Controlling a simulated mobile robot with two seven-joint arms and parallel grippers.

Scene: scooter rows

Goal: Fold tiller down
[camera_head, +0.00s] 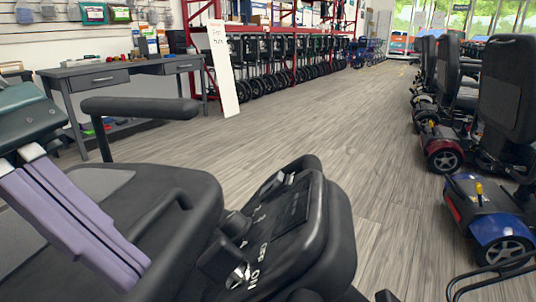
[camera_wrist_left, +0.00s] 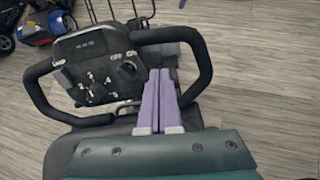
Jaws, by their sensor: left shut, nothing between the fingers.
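The scooter's tiller (camera_head: 285,220) is a black control head with a loop handle, dials and white lettering, at the lower middle of the head view. In the left wrist view its panel (camera_wrist_left: 95,70) shows numbered dials, with the loop handle (camera_wrist_left: 203,62) curving around it. My left gripper (camera_head: 137,272) has purple fingers pressed together, shut and empty. It is left of the tiller in the head view. In the wrist view the fingertips (camera_wrist_left: 160,72) overlap the right part of the loop; I cannot tell whether they touch it. My right gripper is not in view.
The black seat (camera_head: 165,195) and its armrest (camera_head: 140,106) are close at the left. A grey desk (camera_head: 120,75) stands behind. Parked scooters, one blue (camera_head: 490,215), line the right side. A white sign board (camera_head: 222,70) leans near red racks. The wooden floor between is clear.

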